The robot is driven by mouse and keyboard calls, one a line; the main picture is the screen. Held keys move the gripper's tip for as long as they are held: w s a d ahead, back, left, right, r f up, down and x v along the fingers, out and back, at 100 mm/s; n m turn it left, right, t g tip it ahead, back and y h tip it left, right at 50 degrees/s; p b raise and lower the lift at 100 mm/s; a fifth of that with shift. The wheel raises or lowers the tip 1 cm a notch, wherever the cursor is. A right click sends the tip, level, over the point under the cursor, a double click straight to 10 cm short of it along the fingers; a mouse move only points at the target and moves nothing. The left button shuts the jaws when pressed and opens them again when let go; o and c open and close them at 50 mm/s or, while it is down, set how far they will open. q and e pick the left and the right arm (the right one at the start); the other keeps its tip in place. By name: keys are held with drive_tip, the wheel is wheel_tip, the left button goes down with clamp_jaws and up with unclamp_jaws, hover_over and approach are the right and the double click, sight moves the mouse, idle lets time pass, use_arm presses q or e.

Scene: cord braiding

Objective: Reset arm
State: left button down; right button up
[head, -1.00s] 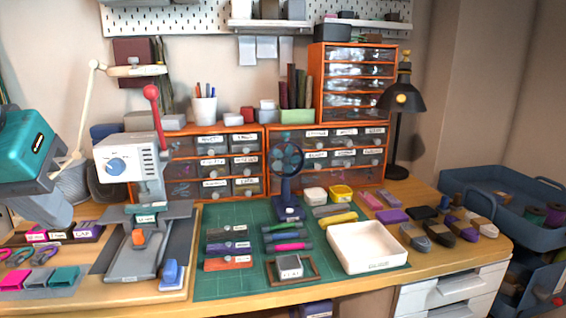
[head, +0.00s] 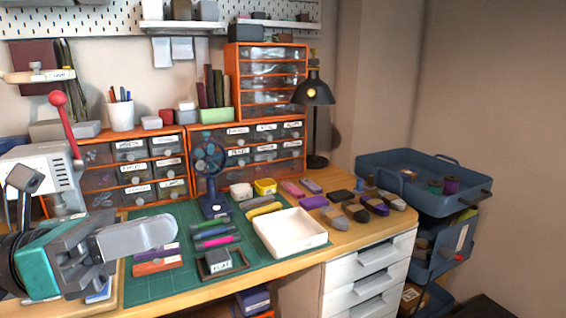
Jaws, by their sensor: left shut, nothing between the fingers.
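My left gripper (head: 150,238) reaches in from the left edge of the head view. Its fingers are together with nothing between them, pointing right above the left part of the green cutting mat (head: 142,288). It hides part of the white press (head: 38,160) with the red-knobbed lever and some of the orange and purple pieces on the mat. My right gripper is not in view.
A black lamp (head: 315,95) stands at the back. A blue trolley (head: 420,200) is right of the white drawers (head: 370,282).

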use_arm(q)
drive_tip(key=w+a+f+n+t+y, duration=0.35)
drive_tip(key=f+n+t+y, duration=0.4)
drive_tip(key=n, duration=0.75)
drive_tip(key=w+a+f+n+t+y, duration=0.2)
drive_tip(key=w+f+n+t+y, duration=0.25)
drive_tip(key=f+n, duration=0.75)
drive_tip(key=s+d+f+n+g+y, duration=0.1)
drive_tip(key=s+d+f+n+g, duration=0.2)
drive_tip(key=f+n, duration=0.35)
drive_tip(key=s+d+f+n+g+y, duration=0.2)
drive_tip(key=s+f+n, duration=0.3)
drive_tip(key=f, duration=0.2)
drive_tip(key=s+d+f+n+g+y, duration=0.1)
drive_tip(key=s+d+f+n+g, duration=0.2)
drive_tip(key=f+n, duration=0.35)
drive_tip(key=s+a+r+p, duration=0.2)
drive_tip(key=a+r+p, duration=0.2)
drive_tip(key=r+p, duration=0.7)
drive_tip(key=p, duration=0.5)
drive_tip(key=shift+a+r+t+y, duration=0.2)
drive_tip(key=shift+t+y, duration=0.1)
drive_tip(key=shift+y, duration=0.1)
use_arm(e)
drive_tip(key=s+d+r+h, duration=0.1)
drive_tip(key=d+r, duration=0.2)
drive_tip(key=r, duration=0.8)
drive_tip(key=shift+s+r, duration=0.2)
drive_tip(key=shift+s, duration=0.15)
